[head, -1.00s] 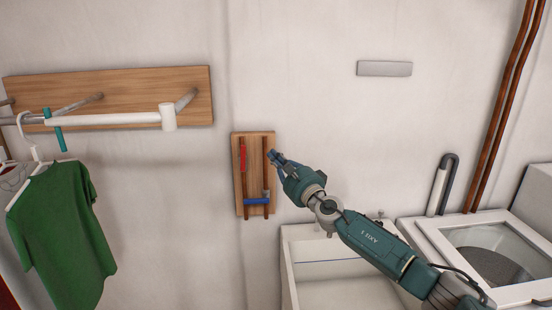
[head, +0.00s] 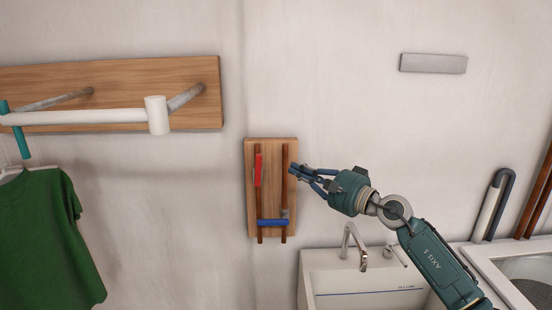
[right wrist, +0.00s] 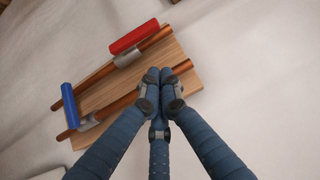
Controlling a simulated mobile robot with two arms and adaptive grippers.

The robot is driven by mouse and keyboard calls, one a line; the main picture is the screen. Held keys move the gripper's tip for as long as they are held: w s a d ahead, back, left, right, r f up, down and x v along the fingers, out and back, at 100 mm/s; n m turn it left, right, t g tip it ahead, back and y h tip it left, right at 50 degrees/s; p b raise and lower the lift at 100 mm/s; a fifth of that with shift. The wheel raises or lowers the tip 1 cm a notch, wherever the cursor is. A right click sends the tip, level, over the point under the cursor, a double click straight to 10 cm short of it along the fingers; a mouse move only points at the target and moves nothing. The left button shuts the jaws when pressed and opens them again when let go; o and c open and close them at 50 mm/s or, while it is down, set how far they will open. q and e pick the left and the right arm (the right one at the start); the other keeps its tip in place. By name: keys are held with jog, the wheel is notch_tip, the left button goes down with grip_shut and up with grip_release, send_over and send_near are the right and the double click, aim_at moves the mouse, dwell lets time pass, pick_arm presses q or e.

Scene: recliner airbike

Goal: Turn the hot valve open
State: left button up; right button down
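The hot valve has a red handle (head: 258,170) on the left copper pipe of a wooden wall board. The handle stands upright, along its pipe. It also shows in the right wrist view (right wrist: 134,38), parallel to the pipe. The cold valve has a blue handle (head: 271,222) lying crosswise low on the board; it also shows in the right wrist view (right wrist: 70,105). My right gripper (head: 297,169) appears just right of the red handle, over the right pipe's upper part, apart from the red handle. Its fingertips (right wrist: 158,76) are together with nothing visible between them. My left gripper is out of view.
The wooden board (head: 272,188) is on a pale wall. A sink (head: 325,275) with a faucet (head: 352,243) stands below right, under my right arm. A wooden rack (head: 120,82) and green shirt (head: 45,235) are at left. Wall between rack and board is clear.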

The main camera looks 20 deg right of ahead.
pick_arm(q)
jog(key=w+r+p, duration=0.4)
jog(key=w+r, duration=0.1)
pick_arm(e)
jog(key=shift+w+a, duration=2.35)
jog(key=shift+a, duration=0.9)
pick_arm(q)
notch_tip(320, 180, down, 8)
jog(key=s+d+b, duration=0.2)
jog(key=b, duration=0.6)
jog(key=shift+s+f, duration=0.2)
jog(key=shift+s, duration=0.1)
pick_arm(e)
jog(key=w+d+v, duration=0.1)
jog(key=d+v, duration=0.1)
jog(key=v, duration=1.1)
jog(key=shift+w+d+r, duration=0.25)
jog(key=shift+d+r, duration=0.1)
jog(key=shift+r, duration=0.2)
